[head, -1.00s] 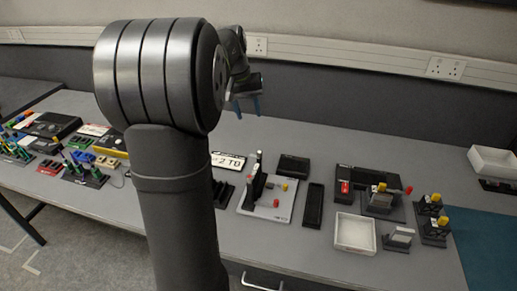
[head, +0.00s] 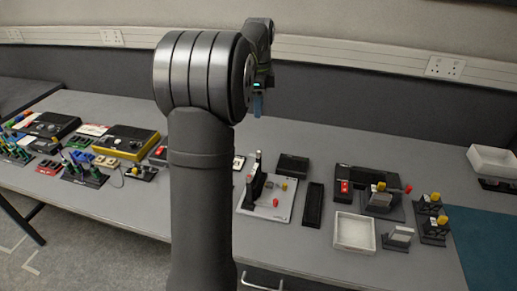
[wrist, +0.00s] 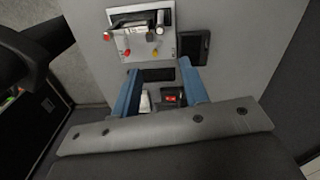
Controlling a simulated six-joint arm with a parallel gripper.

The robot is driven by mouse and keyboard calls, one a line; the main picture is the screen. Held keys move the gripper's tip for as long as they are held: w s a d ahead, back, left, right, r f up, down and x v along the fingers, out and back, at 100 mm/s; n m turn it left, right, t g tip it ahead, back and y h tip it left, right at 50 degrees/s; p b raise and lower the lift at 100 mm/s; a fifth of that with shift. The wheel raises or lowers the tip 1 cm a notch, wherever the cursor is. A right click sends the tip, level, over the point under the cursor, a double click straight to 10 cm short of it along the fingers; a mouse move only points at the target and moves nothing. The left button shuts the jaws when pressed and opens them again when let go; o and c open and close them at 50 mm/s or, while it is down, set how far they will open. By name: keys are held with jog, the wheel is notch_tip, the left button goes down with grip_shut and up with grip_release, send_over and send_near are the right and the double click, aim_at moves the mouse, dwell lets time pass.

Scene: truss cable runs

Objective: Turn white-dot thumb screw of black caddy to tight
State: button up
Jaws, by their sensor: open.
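My gripper (head: 258,104) is open and empty, raised above the back of the bench in the head view; its two blue fingers (wrist: 160,70) stand apart in the wrist view. A light plate (head: 281,212) carries a dark upright fixture with red and yellow knobs; it also shows in the wrist view (wrist: 124,43), beyond the fingertips, with red, white and yellow knobs. Two small dark stands with yellow knobs, a rear one (head: 425,208) and a front one (head: 433,238), are at the right. I cannot tell which item is the black caddy, and no white dot is clear.
A white tray (head: 337,243) stands at the front right, beside a narrow black tray (head: 313,207). A black unit with a red switch (head: 346,187) is behind it. A yellow-and-black box (head: 127,143) and several small fixtures fill the left. My arm hides part of the middle.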

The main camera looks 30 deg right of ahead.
aim_at(258, 151)
notch_tip(258, 151, down, 17)
jog(key=shift+s+a+r, duration=0.1)
jog(key=shift+s, duration=0.05)
dwell(0.4)
grip_shut()
